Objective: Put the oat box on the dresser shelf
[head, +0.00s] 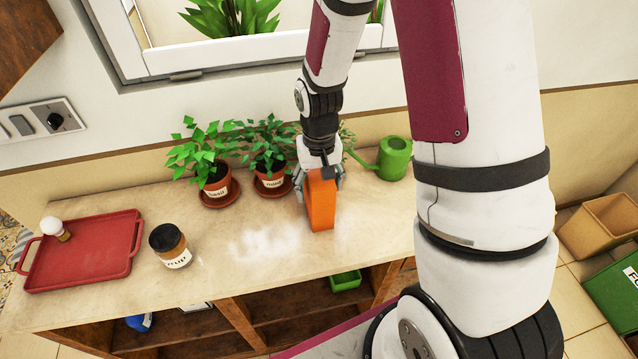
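An orange box (321,205), which I take to be the oat box, is upright at the front middle of the dresser's top (375,225). No label is readable on it. My gripper (321,180) points down from above, its fingers on either side of the box's upper part, and looks shut on it. I cannot tell whether the box's bottom touches the top. The dresser's open shelf (285,308) lies below the top, split by wooden uprights. It holds a green container (345,280) and a blue item (140,322); its depth is hidden.
Potted basil (214,180) and another potted plant (269,172) stand behind, left of the box. A green watering can (393,158) stands behind right. A dark-lidded jar (170,246) and a red tray (85,270) with a small white-topped shaker (52,228) are left. Cardboard (600,225) and green boxes (615,290) lie right.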

